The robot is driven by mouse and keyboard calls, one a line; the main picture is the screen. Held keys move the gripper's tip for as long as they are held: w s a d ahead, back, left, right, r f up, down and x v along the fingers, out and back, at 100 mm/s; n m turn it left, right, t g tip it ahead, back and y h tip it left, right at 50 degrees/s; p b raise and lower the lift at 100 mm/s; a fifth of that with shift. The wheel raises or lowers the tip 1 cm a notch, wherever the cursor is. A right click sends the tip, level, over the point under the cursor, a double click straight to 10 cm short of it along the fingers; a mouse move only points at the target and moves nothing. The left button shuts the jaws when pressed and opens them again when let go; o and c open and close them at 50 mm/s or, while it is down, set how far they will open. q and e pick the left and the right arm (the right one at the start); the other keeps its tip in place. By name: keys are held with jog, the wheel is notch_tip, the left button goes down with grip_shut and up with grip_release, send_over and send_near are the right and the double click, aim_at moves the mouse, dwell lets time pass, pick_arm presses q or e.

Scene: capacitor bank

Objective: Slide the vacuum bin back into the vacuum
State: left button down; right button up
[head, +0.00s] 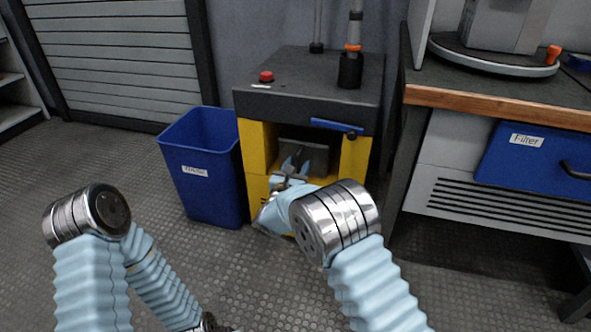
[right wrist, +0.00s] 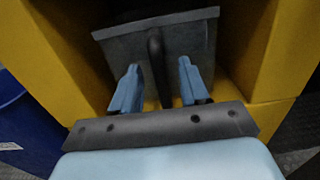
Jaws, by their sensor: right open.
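The vacuum (head: 310,95) is a yellow cabinet with a dark top, and its front opening faces me. The grey vacuum bin (head: 316,157) sits inside that opening, between the yellow side walls. In the right wrist view the bin (right wrist: 195,42) looks tilted and has a dark upright handle (right wrist: 156,62) on its front. My right gripper (head: 292,165) is at the opening. Its two blue fingers (right wrist: 158,88) are open, one on each side of the handle, with gaps visible. The bin's lower part is hidden behind the gripper.
A blue bin (head: 205,165) with a label stands just left of the vacuum. A workbench (head: 500,105) with a wooden edge and a blue drawer marked Filter (head: 535,155) is at the right. A blue latch (head: 336,126) hangs above the opening. The floor in front is clear.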

jog(key=p+v, duration=0.2)
jog(key=v, duration=1.2)
jog(key=s+d+f+m+g+h, duration=0.1)
jog(key=s+d+f+m+g, duration=0.1)
jog(key=d+f+m+g, duration=0.3)
jog(key=s+d+f+g+h, duration=0.1)
jog(key=s+d+f+g, duration=0.2)
jog(key=d+f, duration=0.45)
jog(key=s+d+f+m+g+y, duration=0.1)
jog(key=s+d+f+m+g, duration=0.35)
jog(key=s+f+g, duration=0.4)
jog(key=s+a+f+m+g+y, duration=0.25)
jog(key=s+m+y, duration=0.25)
jog(key=s+m, duration=0.3)
jog(key=s+a+f+m+g+y, duration=0.1)
jog(key=s+a+f+m+y, duration=0.3)
jog(key=s+m, duration=0.4)
jog(key=w+d+r+m+t+y+p, duration=0.2)
jog(key=r+m+p, duration=0.6)
jog(key=r+p, duration=0.7)
jog(key=shift+d+r+t+p, duration=0.4)
jog(key=shift+d+t, duration=0.2)
jog(key=shift+t, duration=0.1)
